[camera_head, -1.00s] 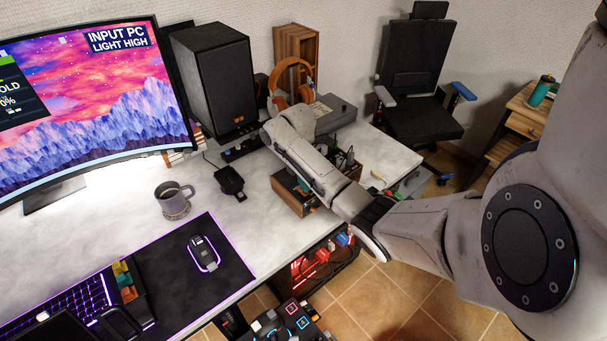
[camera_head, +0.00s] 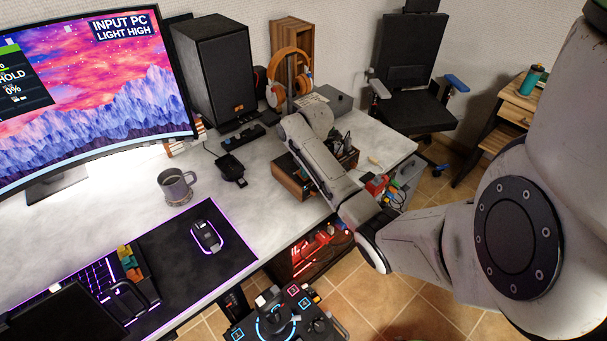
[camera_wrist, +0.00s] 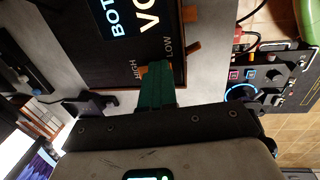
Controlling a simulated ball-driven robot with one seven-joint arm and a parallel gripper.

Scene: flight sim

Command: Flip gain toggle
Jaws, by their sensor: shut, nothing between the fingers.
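A dark panel box with wooden edges (camera_wrist: 112,62) fills the upper middle of the wrist view, lettered "HIGH" and "LOW" beside each other. My gripper (camera_wrist: 156,68) has its green fingers together, with the tips at the panel between these two labels. A small orange piece shows at the left of the fingertips; I cannot tell if it is the gain toggle or if the fingers touch it. The toggle is otherwise hidden. In the head view the wooden-sided box (camera_head: 291,178) stands on the desk, partly behind my arm, and my fingers are hidden.
A grey mug (camera_head: 176,188), a mouse (camera_head: 206,236) and a black speaker (camera_head: 212,75) stand left of my arm. Orange headphones (camera_head: 289,72) are behind it. A joystick panel (camera_head: 283,318) is below the desk edge.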

